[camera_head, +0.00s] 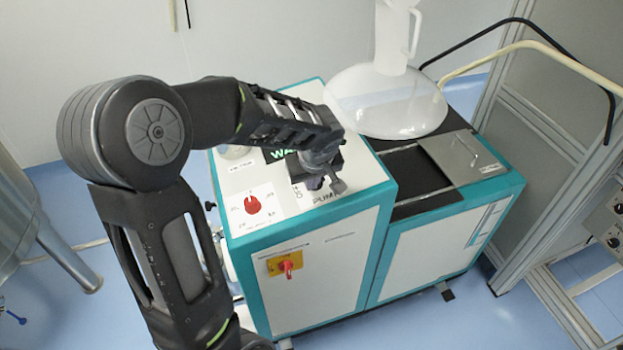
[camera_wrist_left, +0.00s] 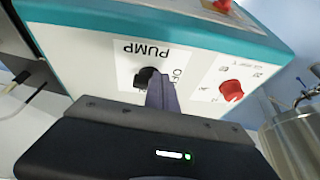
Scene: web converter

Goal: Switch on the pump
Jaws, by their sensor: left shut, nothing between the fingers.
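The pump switch is a black knob (camera_wrist_left: 146,77) on a white label marked PUMP (camera_wrist_left: 140,50), seen in the left wrist view on the machine's white top panel. The lettering beside the knob is partly covered, so its setting cannot be read. In the head view my arm and gripper hide the knob, and only part of the PUMP label (camera_head: 326,198) shows. My left gripper (camera_head: 326,184) is shut and empty, pointing down over the label. In the left wrist view its dark fingers (camera_wrist_left: 162,95) are right beside the knob; I cannot tell whether they touch it. My right gripper is not in view.
A red knob (camera_head: 252,204) sits left of the gripper on the same panel. A red-and-yellow main switch (camera_head: 286,266) is on the front face. A large white plastic vessel (camera_head: 388,98) stands behind right. A metal frame (camera_head: 545,190) borders the right; a steel tank (camera_head: 22,220) is left.

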